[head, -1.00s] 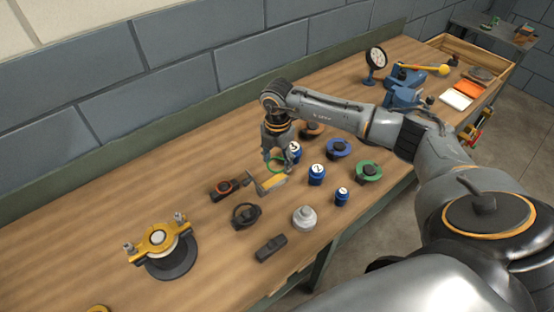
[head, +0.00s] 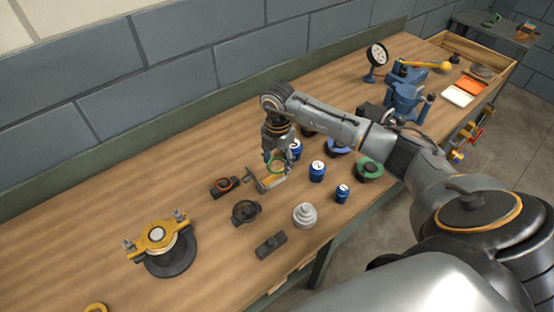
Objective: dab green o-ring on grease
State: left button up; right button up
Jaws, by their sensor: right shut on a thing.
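My right gripper (head: 277,157) is shut on the green o-ring (head: 271,169) and points down over the bench. The ring hangs at the fingertips, partly hidden by them. Just below it is a small tray with a pale yellowish pad (head: 272,182), which seems to be the grease; it has a dark bar at its left end. The ring overlaps the tray's back edge in the head view. I cannot tell whether the ring touches the pad. My left gripper is not in view.
Blue numbered cans (head: 317,171) stand right of the tray, with a green-rimmed part (head: 369,170) beyond. A dark holder with an orange ring (head: 224,186) lies left. A black round part (head: 245,212), a grey stepped part (head: 304,215) and a yellow clamp fixture (head: 159,239) sit nearer.

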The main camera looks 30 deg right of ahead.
jog(key=shift+f, duration=0.1)
dwell(0.3)
jog(key=shift+f+b, duration=1.3)
jog(key=shift+f, duration=0.4)
jog(key=o, duration=0.8)
jog(key=shift+r, duration=0.15)
jog(key=shift+r+p, duration=2.7)
jog(key=shift+r, duration=0.65)
